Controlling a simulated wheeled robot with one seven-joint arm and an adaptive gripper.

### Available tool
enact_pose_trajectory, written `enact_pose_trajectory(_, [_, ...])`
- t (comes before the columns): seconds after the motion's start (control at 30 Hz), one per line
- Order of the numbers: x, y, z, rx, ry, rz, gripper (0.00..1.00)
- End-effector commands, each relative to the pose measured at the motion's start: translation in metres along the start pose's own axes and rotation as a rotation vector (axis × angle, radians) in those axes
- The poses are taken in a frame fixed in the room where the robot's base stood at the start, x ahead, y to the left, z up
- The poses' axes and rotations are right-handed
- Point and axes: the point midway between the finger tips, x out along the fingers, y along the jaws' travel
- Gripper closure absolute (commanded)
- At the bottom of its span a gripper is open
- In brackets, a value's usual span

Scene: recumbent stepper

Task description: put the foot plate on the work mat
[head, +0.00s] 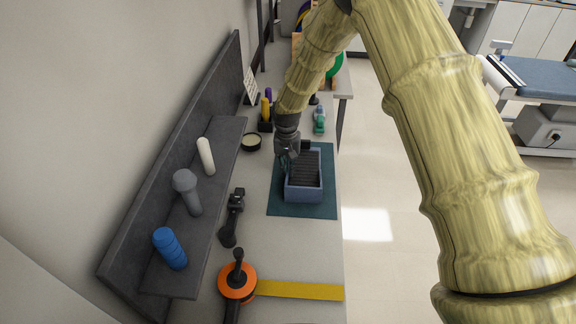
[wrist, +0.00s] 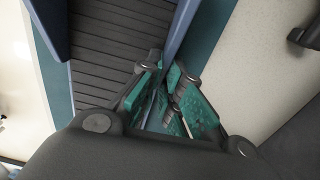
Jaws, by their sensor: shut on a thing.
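The foot plate (head: 304,195) is a blue, tray-like block with a black ribbed top. It is over the teal work mat (head: 325,211), within the mat's outline in the head view. Whether its underside rests fully on the mat cannot be told. My gripper (head: 289,158) is at the plate's left edge and shut on its blue rim. In the wrist view, the teal finger pads of my gripper (wrist: 171,88) close around the rim of the ribbed foot plate (wrist: 110,45). The mat (wrist: 212,35) shows beyond the rim.
A black clamp-like tool (head: 232,217) and an orange disc (head: 237,282) with a yellow strap (head: 300,290) lie nearer on the bench. A dark shelf (head: 215,205) holding several grips runs along the left wall. A small round tin (head: 251,142) and green dumbbell (head: 319,125) are farther back.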

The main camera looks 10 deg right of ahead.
Motion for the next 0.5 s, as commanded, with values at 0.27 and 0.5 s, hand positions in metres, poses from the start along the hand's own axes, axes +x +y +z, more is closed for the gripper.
enact_pose_trajectory(0.27, [0.0021,-0.0001,-0.0003,0.0,0.001,0.0,1.0])
enact_pose_trajectory(0.5, [0.0026,0.0,0.0001,0.0,0.0,0.0,0.72])
